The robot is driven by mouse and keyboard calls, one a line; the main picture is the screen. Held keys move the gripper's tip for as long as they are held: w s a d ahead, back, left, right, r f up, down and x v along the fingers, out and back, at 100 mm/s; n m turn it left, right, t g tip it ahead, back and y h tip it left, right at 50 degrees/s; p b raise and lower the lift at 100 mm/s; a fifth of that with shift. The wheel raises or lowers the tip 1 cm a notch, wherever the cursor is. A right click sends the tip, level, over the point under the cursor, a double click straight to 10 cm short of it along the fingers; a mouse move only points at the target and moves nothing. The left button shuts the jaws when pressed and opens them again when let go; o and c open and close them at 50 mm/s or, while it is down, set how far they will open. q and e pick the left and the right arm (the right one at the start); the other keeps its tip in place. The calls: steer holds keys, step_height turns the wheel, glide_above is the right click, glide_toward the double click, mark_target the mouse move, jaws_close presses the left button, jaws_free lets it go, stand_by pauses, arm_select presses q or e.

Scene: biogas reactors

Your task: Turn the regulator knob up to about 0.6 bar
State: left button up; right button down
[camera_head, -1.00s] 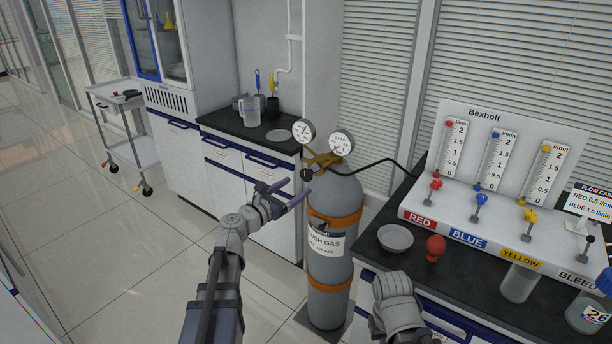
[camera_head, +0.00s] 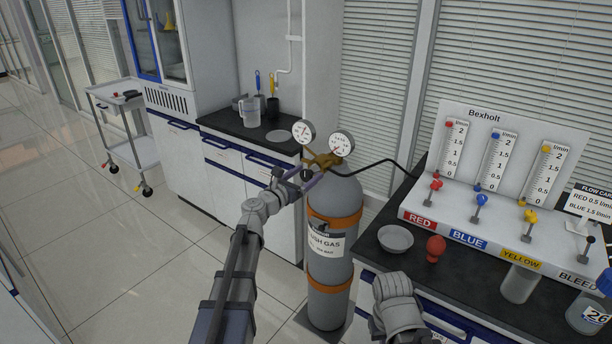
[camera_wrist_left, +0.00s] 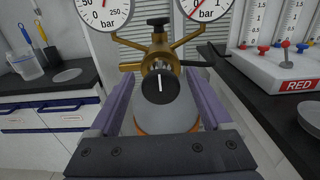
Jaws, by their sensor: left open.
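The regulator knob (camera_wrist_left: 159,86) is black with a white line pointing up, in the middle of the left wrist view. It fronts the brass regulator (camera_head: 323,160) on top of the grey gas cylinder (camera_head: 330,255). Two round gauges sit above: a left gauge (camera_head: 304,131) and a right gauge (camera_head: 341,144), whose red needle points low and left in the wrist view, its scale partly cut off. My left gripper (camera_head: 308,180) is open, its purple fingers on either side of the knob, apparently not touching it.
A black hose (camera_head: 380,163) runs from the regulator to the flowmeter panel (camera_head: 480,225) on the right bench. A dish (camera_head: 395,238) and a red bulb (camera_head: 435,247) stand near that bench's edge.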

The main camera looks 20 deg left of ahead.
arm_select(q)
steer(key=shift+c, duration=0.4)
jaws_close()
stand_by(0.4)
